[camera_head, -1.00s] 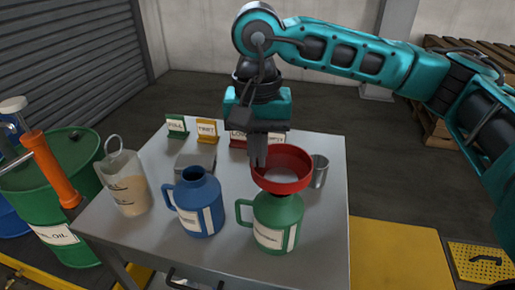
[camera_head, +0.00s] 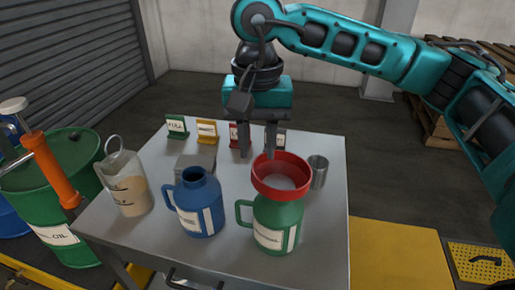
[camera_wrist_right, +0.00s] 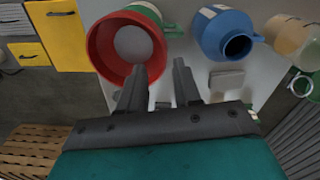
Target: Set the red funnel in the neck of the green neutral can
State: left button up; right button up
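The red funnel (camera_head: 281,187) sits on top of the green can (camera_head: 276,222), its wide bowl facing up and its spout hidden, seemingly inside the neck. The can stands upright at the front right of the table. My right gripper (camera_head: 257,155) is open and empty, its two fingers apart just behind and left of the funnel's rim. In the right wrist view the fingers (camera_wrist_right: 160,70) are spread, one close to the rim of the funnel (camera_wrist_right: 96,46); I cannot tell if it touches. My left gripper is not in view.
A blue can (camera_head: 200,208) stands left of the green one, with a clear jug (camera_head: 128,190) farther left. A metal cup (camera_head: 319,172) stands right of the funnel. A grey block (camera_head: 197,158) and small label signs (camera_head: 207,131) are at the back.

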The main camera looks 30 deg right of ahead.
pick_arm(q)
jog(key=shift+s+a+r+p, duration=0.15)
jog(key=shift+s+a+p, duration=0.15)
jog(key=shift+p, duration=0.35)
pick_arm(e)
notch_tip(320, 180, up, 11)
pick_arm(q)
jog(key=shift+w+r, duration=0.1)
